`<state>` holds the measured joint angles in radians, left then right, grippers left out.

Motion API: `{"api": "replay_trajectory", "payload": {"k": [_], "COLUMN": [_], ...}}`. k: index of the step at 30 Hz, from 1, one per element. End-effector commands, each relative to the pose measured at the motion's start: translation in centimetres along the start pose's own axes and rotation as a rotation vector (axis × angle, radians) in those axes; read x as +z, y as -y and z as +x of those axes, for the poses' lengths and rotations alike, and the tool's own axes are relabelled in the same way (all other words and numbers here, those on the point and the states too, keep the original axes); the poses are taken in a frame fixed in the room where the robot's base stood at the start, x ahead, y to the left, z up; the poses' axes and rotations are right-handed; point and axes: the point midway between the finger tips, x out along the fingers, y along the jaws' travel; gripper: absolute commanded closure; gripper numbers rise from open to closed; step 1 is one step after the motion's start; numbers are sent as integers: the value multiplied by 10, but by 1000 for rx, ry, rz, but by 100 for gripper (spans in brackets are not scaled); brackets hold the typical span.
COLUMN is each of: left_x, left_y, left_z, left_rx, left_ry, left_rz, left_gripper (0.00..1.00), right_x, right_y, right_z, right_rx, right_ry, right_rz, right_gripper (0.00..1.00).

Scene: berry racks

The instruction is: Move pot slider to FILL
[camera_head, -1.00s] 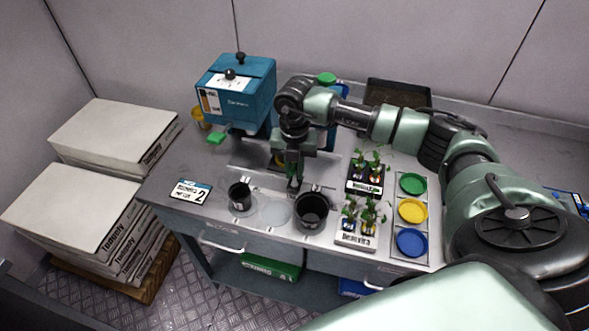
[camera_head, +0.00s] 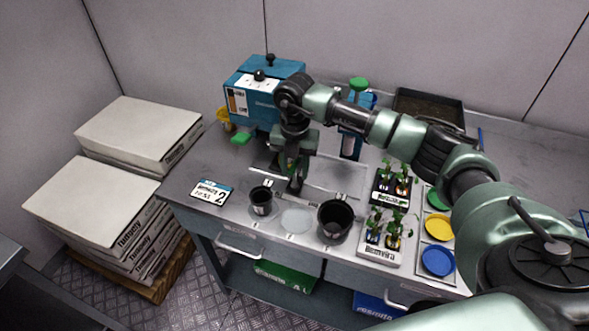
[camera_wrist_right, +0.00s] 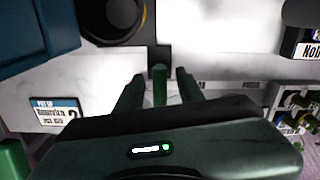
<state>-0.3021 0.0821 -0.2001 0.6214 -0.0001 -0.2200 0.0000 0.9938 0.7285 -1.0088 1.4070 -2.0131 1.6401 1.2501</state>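The pot slider's upright green handle (camera_wrist_right: 160,84) stands between the two fingers of my right gripper (camera_wrist_right: 160,92) in the right wrist view. Gaps show on both sides of the handle, so the gripper is open around it. A black arm runs from the handle toward a round black pot holder (camera_wrist_right: 113,18) with a yellowish ring at the top left. In the head view my right gripper (camera_head: 295,186) points down in front of the blue dispenser (camera_head: 262,92) and hides most of the slider. My left gripper is not in view.
A small black pot (camera_head: 261,202) and a larger black pot (camera_head: 335,220) stand at the bench front. Potted seedlings (camera_head: 381,236) and coloured lids (camera_head: 438,228) are at the right. A number 2 card (camera_head: 211,192) lies left. A green lever (camera_head: 241,138) juts from the dispenser.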

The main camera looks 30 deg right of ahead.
Motion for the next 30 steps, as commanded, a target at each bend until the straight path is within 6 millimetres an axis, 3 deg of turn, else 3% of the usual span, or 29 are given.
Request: {"api": "replay_trajectory", "payload": {"k": [8, 21, 30], "left_x": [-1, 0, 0], "left_y": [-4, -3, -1], "left_z": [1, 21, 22], "left_rx": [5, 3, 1], "left_ry": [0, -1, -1], "left_rz": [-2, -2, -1], "left_gripper": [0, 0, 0], "right_x": [-1, 0, 0], "right_y": [0, -2, -1], "right_z": [-1, -64, -77], "right_rx": [0, 1, -2], "right_ry": [-2, 0, -2], "right_rz": [0, 0, 0], "right_gripper": [62, 62, 62]}}
